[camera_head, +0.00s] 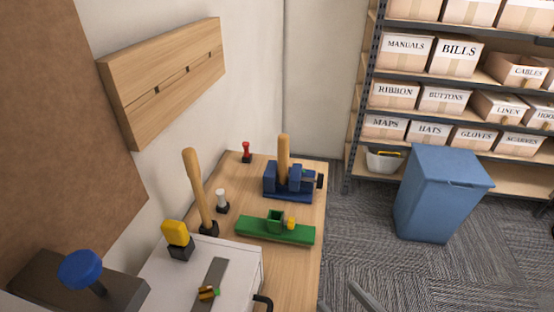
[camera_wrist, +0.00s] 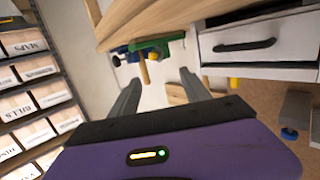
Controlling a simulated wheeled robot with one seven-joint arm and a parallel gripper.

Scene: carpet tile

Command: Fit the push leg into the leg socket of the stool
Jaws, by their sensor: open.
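My gripper (camera_wrist: 160,88) is open and empty in the wrist view, its two grey fingers spread apart above the purple wrist body. A light wooden rod (camera_head: 283,150) stands upright in a blue vise-like block (camera_head: 290,195) on the bench. A longer wooden rod (camera_head: 195,180) stands tilted in a small dark base nearer the wall. A green bar with a square raised holder and yellow knob (camera_head: 250,230) lies in front of the blue block. It shows in the wrist view too (camera_wrist: 157,40), beyond my fingers. I cannot tell which piece is the push leg or the stool.
The wooden bench (camera_head: 305,262) also bears small red (camera_head: 246,151) and white (camera_head: 222,198) upright pieces. A white drawer unit (camera_head: 210,255) carries a yellow-topped piece (camera_head: 177,235). A blue bin (camera_head: 440,195) and shelves of boxes stand right.

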